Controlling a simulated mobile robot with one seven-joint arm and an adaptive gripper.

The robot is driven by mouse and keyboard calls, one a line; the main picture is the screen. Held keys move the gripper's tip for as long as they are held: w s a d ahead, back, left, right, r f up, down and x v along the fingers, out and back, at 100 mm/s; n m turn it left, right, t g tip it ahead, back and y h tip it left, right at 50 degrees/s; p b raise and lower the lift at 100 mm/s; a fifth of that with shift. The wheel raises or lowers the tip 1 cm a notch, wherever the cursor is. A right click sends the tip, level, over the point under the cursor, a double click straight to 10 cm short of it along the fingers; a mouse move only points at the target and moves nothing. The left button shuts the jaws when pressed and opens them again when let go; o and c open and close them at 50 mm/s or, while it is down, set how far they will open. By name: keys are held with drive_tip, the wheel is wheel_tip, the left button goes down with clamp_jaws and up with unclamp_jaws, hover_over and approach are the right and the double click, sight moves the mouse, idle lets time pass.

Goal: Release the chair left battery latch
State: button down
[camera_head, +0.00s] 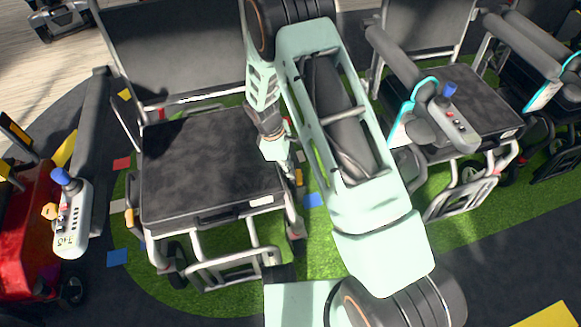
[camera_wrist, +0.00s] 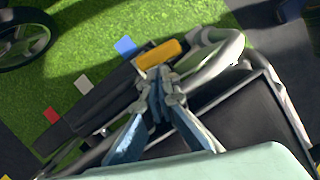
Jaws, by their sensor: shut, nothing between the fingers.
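The wheelchair (camera_head: 205,165) has a dark seat on a pale metal frame. A small yellow-orange latch (camera_head: 299,177) shows at the right side of its seat, partly hidden by my arm. In the wrist view the yellow latch (camera_wrist: 158,53) lies beside a dark bar and a curved pale tube. My gripper (camera_wrist: 163,80) has its fingertips together just below the latch in the picture; I cannot tell whether they touch it. In the head view my gripper (camera_head: 288,165) reaches down at the seat's right side, its tips hard to make out.
A second wheelchair (camera_head: 455,100) stands close on the right, its joystick armrest (camera_head: 450,125) near my arm. A joystick armrest (camera_head: 72,215) is on the left, beside a red scooter (camera_head: 25,225). Green turf (camera_head: 220,240) with coloured squares lies below.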

drive_tip(key=shift+s+a, duration=0.15)
drive_tip(key=shift+s, duration=0.15)
drive_tip(key=p+v, duration=0.6)
drive_tip(key=v, duration=0.4)
drive_tip(key=shift+s+p, duration=0.3)
drive_tip(key=shift+s, duration=0.1)
drive_tip(key=n+b, duration=0.2)
drive_tip(key=n+t+b, duration=0.1)
drive_tip(key=n+b, duration=0.1)
drive_tip(key=b, duration=0.1)
drive_tip(key=shift+w+a+f+n, duration=0.1)
drive_tip(key=shift+a+f+n, duration=0.1)
drive_tip(key=shift+n, duration=0.2)
